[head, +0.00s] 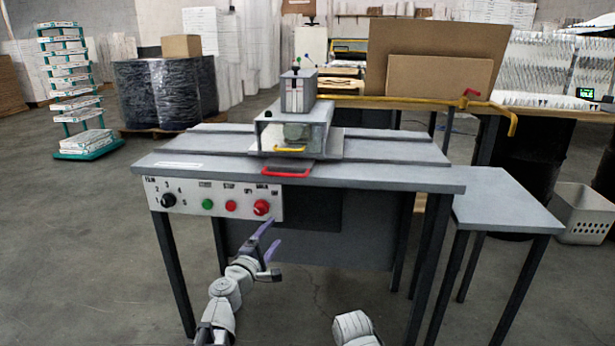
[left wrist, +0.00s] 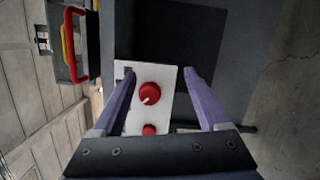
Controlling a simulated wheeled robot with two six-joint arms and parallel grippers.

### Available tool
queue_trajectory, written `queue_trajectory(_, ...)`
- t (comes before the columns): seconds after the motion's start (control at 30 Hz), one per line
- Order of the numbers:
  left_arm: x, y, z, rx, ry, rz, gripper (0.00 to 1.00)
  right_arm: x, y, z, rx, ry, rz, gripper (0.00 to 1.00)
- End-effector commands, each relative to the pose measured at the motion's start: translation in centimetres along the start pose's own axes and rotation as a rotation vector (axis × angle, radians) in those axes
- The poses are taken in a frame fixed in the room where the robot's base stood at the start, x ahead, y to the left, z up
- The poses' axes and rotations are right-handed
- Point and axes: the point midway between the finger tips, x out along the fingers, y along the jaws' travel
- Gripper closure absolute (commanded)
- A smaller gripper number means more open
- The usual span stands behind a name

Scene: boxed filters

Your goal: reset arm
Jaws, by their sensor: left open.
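My left gripper (head: 268,244) is open and empty in the head view, low in front of the table's control panel (head: 180,204). In the left wrist view its two purple fingers (left wrist: 158,95) stand apart, with the white panel and a large red knob (left wrist: 150,93) showing between them. A smaller red button (left wrist: 149,129) is below that knob in the same view. I cannot tell whether the fingers touch the panel; they look apart from it. My right arm shows only as a white link (head: 354,328) at the bottom edge. Its gripper is out of view.
The grey machine table (head: 390,172) carries a box-like unit with a yellow handle (head: 289,149) and a red handle (head: 287,172). A lower side table (head: 500,200) stands at right, with a grey basket (head: 583,213) beyond it. Open floor lies at left.

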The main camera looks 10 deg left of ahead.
Motion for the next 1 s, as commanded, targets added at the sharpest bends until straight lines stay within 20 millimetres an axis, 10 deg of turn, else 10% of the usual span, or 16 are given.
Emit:
queue_trajectory(0.23, -2.8, -9.3, 8.1, 0.517, -0.381, -0.338, 0.23, 0.0, 0.0, 0.0, 0.000, 0.000, 0.000, 0.50)
queue_trajectory(0.5, -11.4, -19.8, 7.5, 0.952, -0.710, -0.850, 0.23, 0.0, 0.0, 0.0, 0.000, 0.000, 0.000, 0.50)
queue_trajectory(0.83, -21.6, -22.6, 1.3, 1.203, -0.876, -1.426, 0.23, 0.0, 0.0, 0.0, 0.000, 0.000, 0.000, 0.50)
queue_trajectory(1.0, -22.0, -23.6, 6.3, 1.291, -0.997, -1.427, 0.23, 0.0, 0.0, 0.0, 0.000, 0.000, 0.000, 0.50)
